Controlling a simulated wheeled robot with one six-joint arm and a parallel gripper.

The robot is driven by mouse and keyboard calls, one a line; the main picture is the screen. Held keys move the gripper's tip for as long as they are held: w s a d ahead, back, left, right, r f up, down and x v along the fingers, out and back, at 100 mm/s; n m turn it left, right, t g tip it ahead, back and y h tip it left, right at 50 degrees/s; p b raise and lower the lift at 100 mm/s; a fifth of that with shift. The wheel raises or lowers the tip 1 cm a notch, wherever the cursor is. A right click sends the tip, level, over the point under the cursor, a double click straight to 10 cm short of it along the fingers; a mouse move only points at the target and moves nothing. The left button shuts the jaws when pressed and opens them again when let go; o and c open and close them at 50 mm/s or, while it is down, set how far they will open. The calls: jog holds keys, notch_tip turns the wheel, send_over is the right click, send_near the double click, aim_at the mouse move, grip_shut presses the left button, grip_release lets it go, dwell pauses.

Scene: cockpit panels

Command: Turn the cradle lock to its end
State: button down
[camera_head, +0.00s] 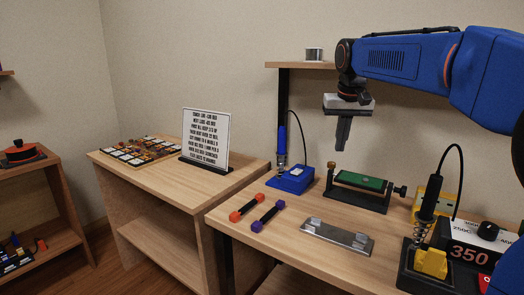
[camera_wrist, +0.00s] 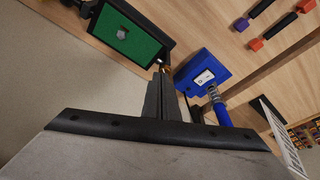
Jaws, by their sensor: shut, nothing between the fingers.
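The cradle (camera_head: 357,203) is a black frame holding a green board (camera_head: 360,181), on the right-hand bench in the head view. A dark knob (camera_head: 400,191) sticks out at its right end, and a small brown-orange knob (camera_head: 332,167) tops its left end. I cannot tell which is the lock. The green board also shows at the upper left of the wrist view (camera_wrist: 118,38). My gripper (camera_head: 341,147) is shut and empty, pointing down above the cradle's left end and apart from it. In the wrist view the fingertips (camera_wrist: 163,75) partly cover the cradle's near corner.
A blue stand (camera_head: 290,179) with an upright blue tool is left of the cradle. A soldering station (camera_head: 470,250) with a yellow sponge and iron is at front right. A metal plate (camera_head: 338,236) and two bars with coloured ends (camera_head: 268,218) lie in front.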

jog(key=shift+s+x, duration=0.25)
jog(key=shift+x, duration=0.75)
jog(key=shift+s+x, duration=0.25)
jog(key=shift+x, duration=0.8)
jog(key=shift+s+x, duration=0.25)
jog(key=shift+x, duration=0.75)
jog(key=shift+w+a+f, duration=0.15)
jog(key=shift+a, duration=1.05)
jog(key=shift+s+a, duration=0.15)
jog(key=shift+s, duration=0.2)
jog(key=w+v, duration=0.1)
jog(key=v, duration=0.5)
send_over(332, 165)
jog(key=s+a, duration=0.1)
jog(key=s, duration=0.2)
jog(key=shift+w+a, duration=0.2)
jog(key=shift+w, duration=0.05)
jog(key=shift+w+d+f, duration=0.1)
jog(key=shift+d+f, duration=0.35)
jog(key=shift+f, duration=0.55)
jog(key=shift+w+d+f, duration=0.1)
jog(key=shift+d+f, duration=0.35)
jog(key=shift+f, duration=0.5)
jog(key=shift+d+f, duration=0.45)
jog(key=shift+f, duration=0.55)
